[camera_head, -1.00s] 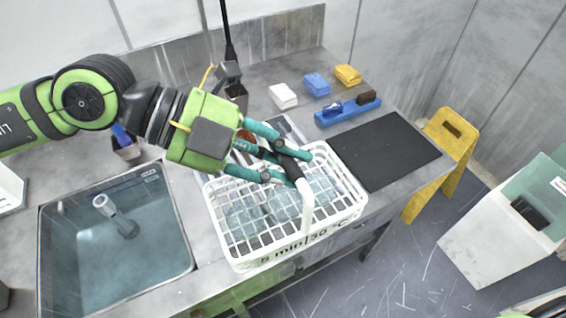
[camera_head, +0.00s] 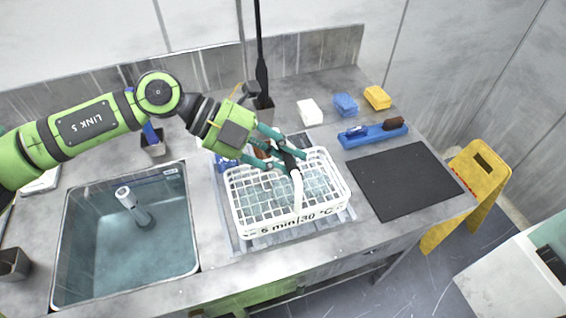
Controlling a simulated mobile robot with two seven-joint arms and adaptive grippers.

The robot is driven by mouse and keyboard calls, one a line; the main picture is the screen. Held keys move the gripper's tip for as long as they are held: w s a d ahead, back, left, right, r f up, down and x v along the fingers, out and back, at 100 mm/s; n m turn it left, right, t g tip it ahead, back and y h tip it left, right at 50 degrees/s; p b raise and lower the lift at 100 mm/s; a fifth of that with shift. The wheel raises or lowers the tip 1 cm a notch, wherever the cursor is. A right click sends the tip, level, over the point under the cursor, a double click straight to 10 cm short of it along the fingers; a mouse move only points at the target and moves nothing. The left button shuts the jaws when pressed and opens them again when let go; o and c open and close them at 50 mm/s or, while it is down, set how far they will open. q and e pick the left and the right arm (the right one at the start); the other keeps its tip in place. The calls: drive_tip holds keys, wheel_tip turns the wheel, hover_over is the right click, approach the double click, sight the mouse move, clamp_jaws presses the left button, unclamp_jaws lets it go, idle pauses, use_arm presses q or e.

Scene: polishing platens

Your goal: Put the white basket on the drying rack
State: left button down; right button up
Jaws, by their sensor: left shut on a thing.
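The white basket (camera_head: 239,210) is a wire-like crate with a "5 min|30 °C" label on its front and an upright handle. Clear bluish pieces show inside it. My left gripper (camera_head: 297,163) is shut on the basket's handle, with its teal fingers above the basket's middle. A flat grey metal frame or tray (camera_head: 345,215) shows around and under the basket; it may be the drying rack. The basket looks level, low over this frame; I cannot tell whether it touches it. My right gripper is not in view.
A sink (camera_head: 90,240) with a faucet lies left of the basket. A black mat (camera_head: 405,180) lies to its right. Behind are a blue tray (camera_head: 372,137) with brushes and white, blue and yellow cloth stacks (camera_head: 377,97). A yellow floor sign (camera_head: 480,180) stands off the counter.

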use_arm(q)
drive_tip(key=shift+w+a+f, duration=0.1)
drive_tip(key=shift+w+f, duration=0.1)
drive_tip(key=shift+w, duration=0.3)
wheel_tip(320, 180, down, 4)
drive_tip(key=shift+r+p, duration=0.15)
drive_tip(key=shift+p, duration=0.6)
drive_tip(key=shift+f, duration=0.3)
drive_tip(key=c, duration=1)
unclamp_jaws()
drive_tip(key=shift+c, duration=0.2)
drive_tip(key=shift+s, duration=0.1)
drive_tip(key=b+v, duration=0.4)
drive_tip(key=v, duration=0.8)
